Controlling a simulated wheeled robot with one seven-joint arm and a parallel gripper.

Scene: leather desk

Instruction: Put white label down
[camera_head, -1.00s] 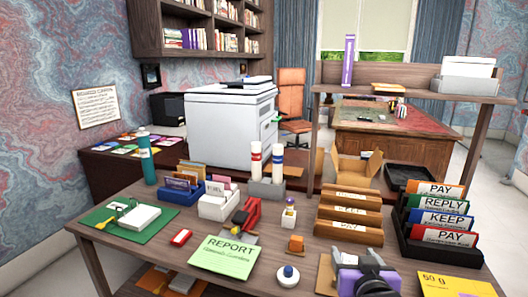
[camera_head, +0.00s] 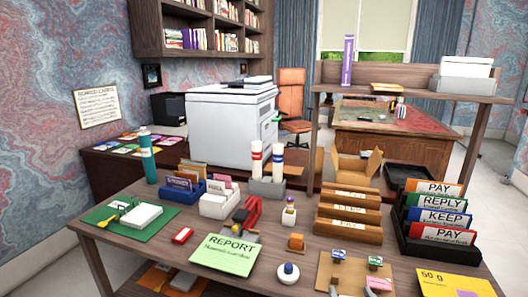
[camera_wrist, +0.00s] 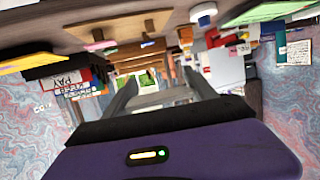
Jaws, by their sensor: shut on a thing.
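My gripper (camera_wrist: 162,92) shows only in the wrist view, where the scene is upside down. Its two grey fingers stand either side of a pale, flat piece (camera_wrist: 160,99), which seems to be the white label; they are shut on it. Its edges are hard to make out, and no printing on it shows. In the head view neither my gripper nor the held piece is visible. A brown cardboard sheet (camera_head: 350,272) lies at the desk's front edge, with small blue, green and pink pieces on it.
The wooden desk (camera_head: 130,255) holds a green REPORT sheet (camera_head: 226,257), a white round button (camera_head: 288,273), wooden file slots (camera_head: 350,225), a black rack (camera_head: 430,245) of coloured cards and a yellow envelope (camera_head: 455,283). Bare wood shows left of the REPORT sheet.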

